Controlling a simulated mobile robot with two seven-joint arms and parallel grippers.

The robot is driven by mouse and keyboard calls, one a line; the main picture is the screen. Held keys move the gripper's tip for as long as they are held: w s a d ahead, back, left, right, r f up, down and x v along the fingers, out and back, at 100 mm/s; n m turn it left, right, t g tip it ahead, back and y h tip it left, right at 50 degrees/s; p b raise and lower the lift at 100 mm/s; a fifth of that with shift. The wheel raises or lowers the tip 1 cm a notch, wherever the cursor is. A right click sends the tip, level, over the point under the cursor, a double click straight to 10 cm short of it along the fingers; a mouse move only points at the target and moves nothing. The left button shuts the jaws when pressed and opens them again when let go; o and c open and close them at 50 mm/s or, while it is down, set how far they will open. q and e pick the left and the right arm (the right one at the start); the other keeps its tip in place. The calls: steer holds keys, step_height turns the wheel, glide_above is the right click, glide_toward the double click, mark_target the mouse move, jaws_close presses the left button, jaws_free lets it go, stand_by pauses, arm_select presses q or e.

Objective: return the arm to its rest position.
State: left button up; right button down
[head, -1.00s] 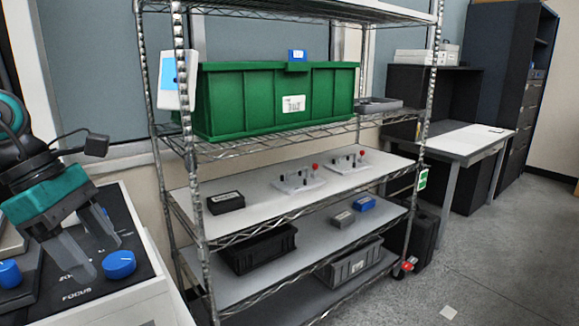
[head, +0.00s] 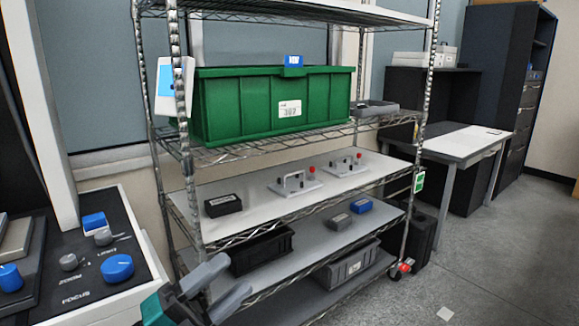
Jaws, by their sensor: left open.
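My left gripper (head: 218,288) is at the bottom of the head view, left of centre. Its two grey fingers point up and to the right, spread apart with nothing between them. Its teal body (head: 155,311) is partly cut off by the lower edge. The fingers overlap the lower left part of the wire shelf rack (head: 187,160) in the picture; I cannot tell how far apart they are. My right gripper is not in view.
A control panel (head: 87,268) with blue knobs lies at the left. The rack holds a green bin (head: 250,105), a small black box (head: 223,205), fixtures with red knobs (head: 312,169) and a dark tray (head: 262,250). Open floor (head: 490,265) lies at the right.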

arm_select(q)
steer(key=s+a+f+n+y, duration=0.2)
steer(key=f+n+y, duration=0.3)
steer(key=f+n, duration=0.2)
steer(key=s+a+f+n+y, duration=0.3)
steer(key=f+n+y, duration=0.2)
steer(key=f+n, duration=0.3)
steer(key=s+a+f+n+y, duration=0.2)
steer(key=s+f+n+y, duration=0.1)
steer(key=f+n+y, duration=0.2)
step_height(320, 180, down, 4)
steer(key=n, duration=0.2)
steer(key=shift+a+n+t+p, duration=0.3)
steer(key=shift+n+p, duration=0.1)
steer(key=s+f+n+g, duration=0.1)
steer(key=s, duration=0.1)
steer(key=s+f+g+y, duration=0.1)
steer(key=s+f, duration=0.1)
steer(key=s+f+n, duration=0.1)
steer(key=f, duration=0.1)
steer(key=shift+s+a+f+n+g+y, duration=0.25)
steer(key=shift+s+n+g+y, duration=0.05)
steer(key=shift+s+g, duration=0.1)
steer(key=shift+c, duration=0.2)
